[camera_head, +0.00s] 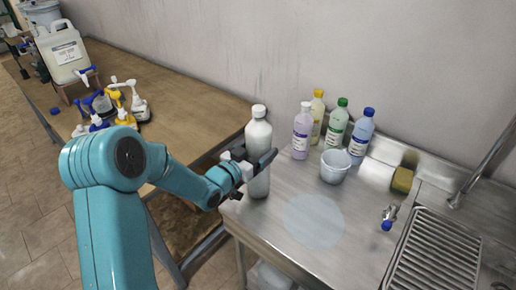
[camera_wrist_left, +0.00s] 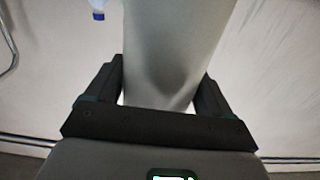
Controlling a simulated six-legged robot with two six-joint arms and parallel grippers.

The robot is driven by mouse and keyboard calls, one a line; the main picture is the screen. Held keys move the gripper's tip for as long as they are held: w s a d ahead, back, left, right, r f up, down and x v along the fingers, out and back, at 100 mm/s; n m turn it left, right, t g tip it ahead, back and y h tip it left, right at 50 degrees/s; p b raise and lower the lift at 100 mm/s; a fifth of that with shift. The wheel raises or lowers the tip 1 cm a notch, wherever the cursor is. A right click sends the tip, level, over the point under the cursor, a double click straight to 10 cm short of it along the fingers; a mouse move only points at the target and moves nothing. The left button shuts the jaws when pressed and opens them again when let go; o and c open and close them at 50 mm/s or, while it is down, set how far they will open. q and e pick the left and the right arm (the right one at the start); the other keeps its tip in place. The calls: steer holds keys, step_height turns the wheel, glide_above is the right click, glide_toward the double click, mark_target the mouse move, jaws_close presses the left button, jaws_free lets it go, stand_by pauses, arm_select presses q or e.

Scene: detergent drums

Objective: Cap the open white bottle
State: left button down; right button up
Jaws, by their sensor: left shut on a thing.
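A white bottle (camera_head: 258,137) stands upright near the left edge of the steel counter. Its top is white; I cannot tell whether that is a cap or a bare neck. My left gripper (camera_head: 253,165) is shut around the bottle's middle. In the left wrist view the pale bottle (camera_wrist_left: 168,45) fills the space between the two dark fingers of the gripper (camera_wrist_left: 160,88). Whether its base touches the counter is unclear. No loose cap is plain to see. My right gripper is out of view.
Capped purple (camera_head: 301,136), yellow (camera_head: 318,112), green (camera_head: 337,127) and blue (camera_head: 361,138) bottles stand behind a white cup (camera_head: 335,166). Pump heads (camera_head: 120,104) and a jug (camera_head: 64,52) are left.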

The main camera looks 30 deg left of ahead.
arm_select(q)
steer(key=shift+r, duration=0.2)
steer(key=shift+f, duration=0.1)
steer(key=shift+f, duration=0.1)
jaws_free()
steer(key=shift+f, duration=0.1)
steer(key=shift+s+r, duration=0.1)
steer(key=shift+r, duration=0.1)
steer(key=shift+s+f, duration=0.1)
steer(key=shift+s, duration=0.1)
steer(key=s+b, duration=0.3)
steer(key=s, duration=0.8)
steer(key=shift+s+a, duration=0.25)
steer(key=shift+a, duration=0.15)
